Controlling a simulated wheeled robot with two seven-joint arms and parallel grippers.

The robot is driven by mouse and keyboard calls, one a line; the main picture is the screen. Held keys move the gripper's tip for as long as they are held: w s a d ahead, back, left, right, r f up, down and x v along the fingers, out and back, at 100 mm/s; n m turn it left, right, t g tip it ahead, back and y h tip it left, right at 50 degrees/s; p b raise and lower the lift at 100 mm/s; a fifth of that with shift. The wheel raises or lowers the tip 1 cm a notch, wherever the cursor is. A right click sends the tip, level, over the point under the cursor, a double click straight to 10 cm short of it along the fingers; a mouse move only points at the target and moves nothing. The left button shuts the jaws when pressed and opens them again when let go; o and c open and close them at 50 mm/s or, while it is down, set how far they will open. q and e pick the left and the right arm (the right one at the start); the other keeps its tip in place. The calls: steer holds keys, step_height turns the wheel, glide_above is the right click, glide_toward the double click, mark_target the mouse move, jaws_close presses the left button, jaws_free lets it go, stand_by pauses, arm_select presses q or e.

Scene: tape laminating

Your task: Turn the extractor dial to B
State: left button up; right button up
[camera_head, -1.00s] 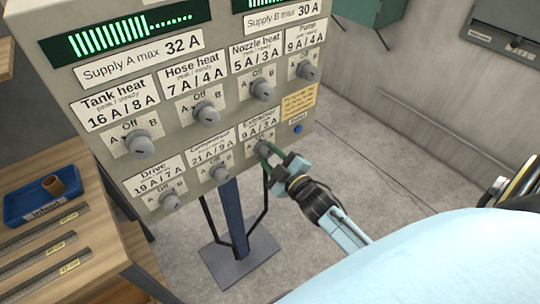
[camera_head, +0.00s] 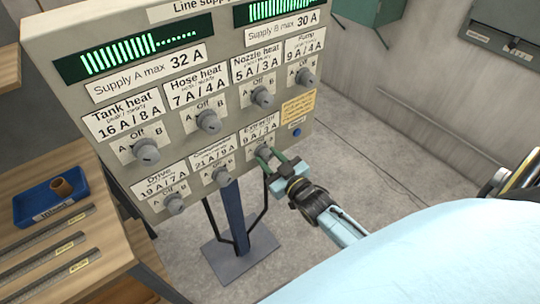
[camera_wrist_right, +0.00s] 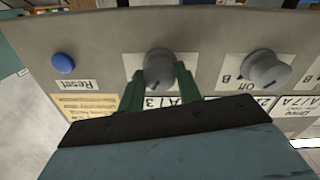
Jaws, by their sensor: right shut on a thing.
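The extractor dial (camera_head: 263,151) is a grey round knob at the lower right of the grey control panel (camera_head: 222,130), under the "Extractor 9 A / 3 A" label. My right gripper (camera_head: 268,157) is shut on this dial, with its green fingers on either side. In the right wrist view the dial (camera_wrist_right: 158,66) sits between the two fingers (camera_wrist_right: 160,88), and the panel appears upside down. A small light mark shows on the dial's edge toward the label. The fingers hide its A, Off and B letters, so I cannot read its setting. My left gripper is not in view.
The neighbouring lower-row dial (camera_head: 222,174) stands close to the left of my gripper. A blue reset button (camera_head: 296,132) is to its right. A wooden bench (camera_head: 110,245) with a blue tray (camera_head: 25,212) is at left. Floor at right is clear.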

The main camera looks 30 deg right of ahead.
steer(key=shift+m+p, duration=0.35)
steer(key=shift+m, duration=0.65)
steer(key=o, duration=1)
steer(key=s, duration=1.3)
steer(key=shift+s+d+r+b, duration=0.2)
steer(key=shift+d+b, duration=0.1)
steer(key=shift+d, duration=0.15)
steer(key=shift+f, duration=0.1)
